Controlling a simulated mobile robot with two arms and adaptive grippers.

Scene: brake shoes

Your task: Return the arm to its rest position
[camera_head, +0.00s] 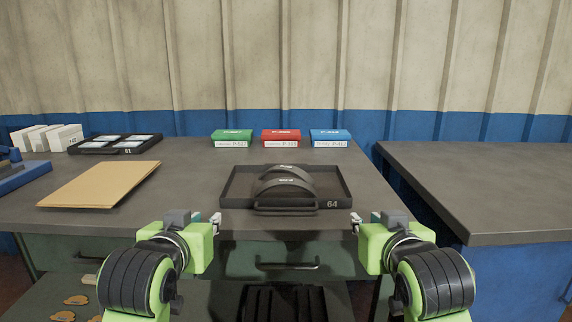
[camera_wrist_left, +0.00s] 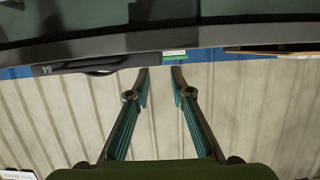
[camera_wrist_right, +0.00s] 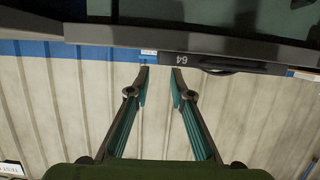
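My left gripper (camera_head: 215,222) is in front of the workbench's front edge, to the left of the dark tray. Its two fingers stand apart with nothing between them in the left wrist view (camera_wrist_left: 160,72). My right gripper (camera_head: 355,222) is at the same height on the right side, also in front of the bench. Its fingers are apart and empty in the right wrist view (camera_wrist_right: 160,72). Both arms are bent and roughly mirror each other.
A dark tray (camera_head: 332,207) marked 64 holds curved brake shoes (camera_head: 287,182). Green (camera_head: 231,138), red (camera_head: 281,138) and blue (camera_head: 328,138) boxes stand behind it. A tan envelope (camera_head: 100,184) lies left. Another table (camera_head: 490,190) is at right. The bench drawer handle (camera_head: 287,266) is below.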

